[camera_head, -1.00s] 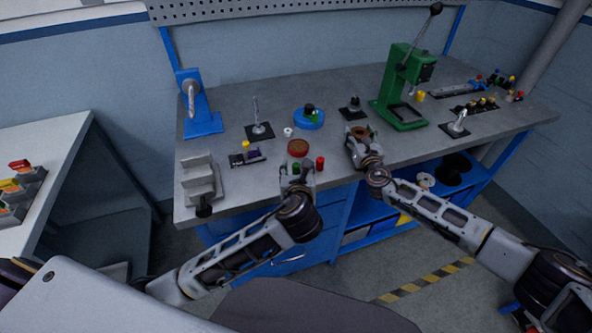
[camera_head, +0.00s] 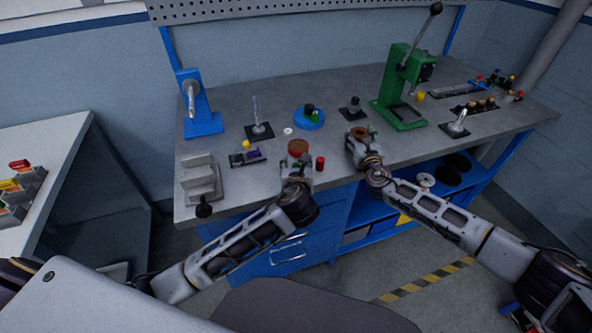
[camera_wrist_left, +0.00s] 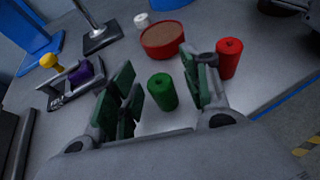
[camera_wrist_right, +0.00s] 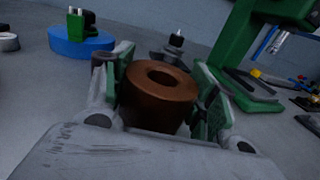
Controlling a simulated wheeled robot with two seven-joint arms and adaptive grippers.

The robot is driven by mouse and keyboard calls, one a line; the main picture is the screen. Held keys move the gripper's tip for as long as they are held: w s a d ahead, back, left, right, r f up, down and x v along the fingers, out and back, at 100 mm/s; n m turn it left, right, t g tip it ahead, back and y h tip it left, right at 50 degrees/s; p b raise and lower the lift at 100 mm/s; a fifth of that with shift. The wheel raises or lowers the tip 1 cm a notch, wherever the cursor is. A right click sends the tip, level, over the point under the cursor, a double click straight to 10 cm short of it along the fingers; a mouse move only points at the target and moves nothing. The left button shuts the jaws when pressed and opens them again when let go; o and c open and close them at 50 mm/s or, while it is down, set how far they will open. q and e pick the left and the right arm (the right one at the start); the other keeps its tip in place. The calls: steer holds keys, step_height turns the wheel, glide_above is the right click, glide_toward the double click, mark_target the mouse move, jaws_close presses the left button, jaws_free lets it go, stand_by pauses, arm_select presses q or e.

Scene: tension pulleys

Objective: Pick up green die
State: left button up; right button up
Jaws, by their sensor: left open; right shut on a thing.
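The green die (camera_wrist_left: 162,91) is a small upright cylinder with a hole in its top. In the left wrist view it stands on the table between the spread fingers of my left gripper (camera_wrist_left: 160,92), with gaps on both sides. In the head view my left gripper (camera_head: 297,180) is at the table's front edge and largely hides the die. My right gripper (camera_wrist_right: 162,98) is shut on a brown ring (camera_wrist_right: 160,92) with a central hole. The right gripper also shows in the head view (camera_head: 358,138).
A red die (camera_wrist_left: 229,58) stands just right of my left gripper. A red round dish (camera_wrist_left: 162,40) is behind the green die. A purple-and-yellow fixture (camera_wrist_left: 78,77) is to the left. A green press (camera_head: 402,85) stands at the back right.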

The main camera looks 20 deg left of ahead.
mark_target(296, 165)
arm_select(q)
jaws_close()
steer(key=shift+r, duration=0.1)
stand_by(0.3)
steer(key=shift+r, duration=4.95)
